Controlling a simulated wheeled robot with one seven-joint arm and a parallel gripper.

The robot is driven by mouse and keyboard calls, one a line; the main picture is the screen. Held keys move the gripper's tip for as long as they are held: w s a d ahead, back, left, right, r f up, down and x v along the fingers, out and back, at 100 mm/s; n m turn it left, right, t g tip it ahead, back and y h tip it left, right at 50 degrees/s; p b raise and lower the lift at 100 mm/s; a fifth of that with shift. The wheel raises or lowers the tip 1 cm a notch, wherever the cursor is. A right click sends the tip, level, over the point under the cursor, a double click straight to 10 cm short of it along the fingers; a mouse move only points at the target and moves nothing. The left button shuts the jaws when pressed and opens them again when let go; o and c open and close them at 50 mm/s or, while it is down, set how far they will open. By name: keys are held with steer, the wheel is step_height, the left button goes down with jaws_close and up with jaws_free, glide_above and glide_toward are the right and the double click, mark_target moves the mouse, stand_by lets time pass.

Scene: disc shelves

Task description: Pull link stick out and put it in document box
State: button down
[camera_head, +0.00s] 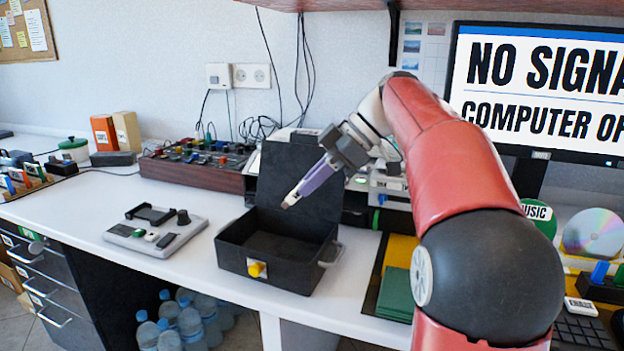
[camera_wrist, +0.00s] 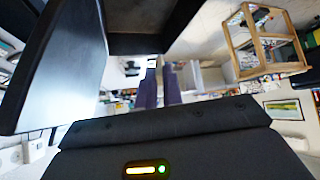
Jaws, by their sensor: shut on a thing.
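The black document box (camera_head: 228,256) stands open on the white desk, its lid upright at the back and a yellow knob on its front. The inside that shows looks empty. My gripper (camera_head: 293,198), with purple fingers, is over the box opening, pointing down and left. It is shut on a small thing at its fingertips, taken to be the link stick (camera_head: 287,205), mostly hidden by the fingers. In the wrist view my gripper (camera_wrist: 160,82) shows with a small pale end of the stick (camera_wrist: 152,63) at the tips. Dark box panels show close by.
A grey device (camera_head: 155,230) lies left of the box. A console with knobs (camera_head: 195,165) is behind it. Green folders (camera_head: 397,293) lie to the right, below my arm. A monitor (camera_head: 545,90) stands at the right. The desk's front edge is near the box.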

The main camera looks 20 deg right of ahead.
steer(key=shift+f+b, duration=1.9)
steer(key=shift+f, duration=0.55)
steer(key=c, duration=1.5)
jaws_free()
steer(key=shift+o, duration=0.2)
steer(key=p+v, duration=0.1)
steer(key=v, duration=0.7)
steer(key=shift+f+p, duration=0.1)
steer(key=shift+p, duration=0.25)
